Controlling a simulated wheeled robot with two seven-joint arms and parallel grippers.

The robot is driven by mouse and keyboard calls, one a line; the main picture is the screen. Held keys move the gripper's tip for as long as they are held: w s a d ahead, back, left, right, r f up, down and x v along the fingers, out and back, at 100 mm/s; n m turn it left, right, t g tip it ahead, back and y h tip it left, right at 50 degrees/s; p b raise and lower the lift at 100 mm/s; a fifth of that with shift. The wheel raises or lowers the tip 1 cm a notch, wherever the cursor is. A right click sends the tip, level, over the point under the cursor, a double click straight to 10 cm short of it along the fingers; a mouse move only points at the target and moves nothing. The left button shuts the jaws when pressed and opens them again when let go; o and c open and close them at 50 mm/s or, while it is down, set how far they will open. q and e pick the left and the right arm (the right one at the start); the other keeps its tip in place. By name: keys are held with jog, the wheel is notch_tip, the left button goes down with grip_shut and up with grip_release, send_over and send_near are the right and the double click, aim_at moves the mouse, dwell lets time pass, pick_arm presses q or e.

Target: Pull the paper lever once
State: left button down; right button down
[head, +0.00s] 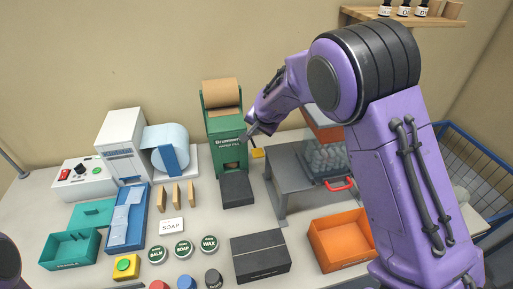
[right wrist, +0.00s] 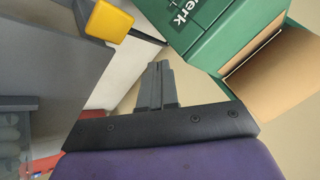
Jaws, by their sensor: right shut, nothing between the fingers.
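The green paper dispenser (head: 225,142) stands at the back of the table with a brown paper roll (head: 221,94) on top. The paper lever's yellow knob (head: 257,153) sticks out at its right side, low down. In the right wrist view the yellow knob (right wrist: 108,22) sits on a dark rod at upper left, with the green dispenser (right wrist: 215,35) to its right. My right gripper (head: 251,135) is shut and empty, by the dispenser's right side, above the knob. In the right wrist view its fingers (right wrist: 158,68) appear apart from the knob. My left gripper is out of view.
A dark tray (head: 237,190) lies before the dispenser. A grey stand (head: 290,178) with a red handle (head: 341,184) is close on the right. An orange bin (head: 340,240) and a black box (head: 260,257) stand in front. Soap bars and tins lie left of centre.

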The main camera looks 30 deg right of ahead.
aim_at(258, 148)
jog(key=f, duration=0.1)
jog(key=f+b, duration=0.1)
jog(key=f, duration=0.1)
jog(key=shift+s+a+f, duration=0.1)
jog(key=shift+s+f, duration=0.05)
jog(key=shift+s, duration=0.1)
jog(key=shift+f, duration=0.1)
dwell(1.8)
jog(key=shift+s+f, duration=0.1)
jog(key=shift+f, duration=0.15)
jog(key=shift+s+f+b, duration=0.2)
jog(key=shift+f+b, duration=0.2)
jog(key=shift+f, duration=0.4)
dwell(0.7)
dwell(0.5)
jog(key=shift+w+r+p, duration=0.25)
jog(key=shift+r+p, duration=0.7)
jog(key=shift+r, duration=0.3)
